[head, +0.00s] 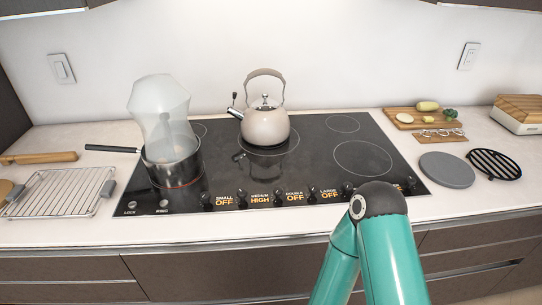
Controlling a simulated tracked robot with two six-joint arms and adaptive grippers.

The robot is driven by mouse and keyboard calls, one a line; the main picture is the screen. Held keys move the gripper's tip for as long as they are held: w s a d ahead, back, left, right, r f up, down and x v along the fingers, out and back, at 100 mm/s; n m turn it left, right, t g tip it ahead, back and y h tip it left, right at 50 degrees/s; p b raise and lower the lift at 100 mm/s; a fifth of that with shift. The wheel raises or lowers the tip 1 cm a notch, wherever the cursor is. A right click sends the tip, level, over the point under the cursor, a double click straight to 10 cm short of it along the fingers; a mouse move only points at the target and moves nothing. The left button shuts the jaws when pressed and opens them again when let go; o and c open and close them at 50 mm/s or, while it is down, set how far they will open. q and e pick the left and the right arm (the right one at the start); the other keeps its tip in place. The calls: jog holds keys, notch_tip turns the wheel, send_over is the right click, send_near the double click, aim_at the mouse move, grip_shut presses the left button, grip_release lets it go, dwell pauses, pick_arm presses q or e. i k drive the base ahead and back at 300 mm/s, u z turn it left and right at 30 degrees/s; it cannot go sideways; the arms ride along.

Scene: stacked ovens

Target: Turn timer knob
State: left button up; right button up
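A row of black knobs runs along the front edge of the black cooktop (320,165). Lit labels beside them read SMALL OFF (224,200), MEDIUM HIGH (260,198), DOUBLE OFF (295,196) and LARGE OFF (329,193). Another orange label to the right is partly covered by my teal arm and its black joint. No label that I can read says timer, so I cannot tell which knob is the timer knob. Neither gripper shows in the head view; only bent arm links rise from the bottom right.
A dark pot (172,170) with pale translucent steam above it stands at the cooktop's left. A beige kettle (265,125) stands at the back middle. A wire rack (62,192) lies on the left counter. A grey disc (447,170) and black trivet (495,164) lie right.

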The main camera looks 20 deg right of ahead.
aim_at(410, 181)
jog(key=u, duration=1.35)
jog(key=i, duration=0.1)
jog(key=z, duration=3)
jog(key=k, duration=0.9)
jog(key=z, duration=0.15)
jog(key=i, duration=0.9)
jog(key=u, duration=0.3)
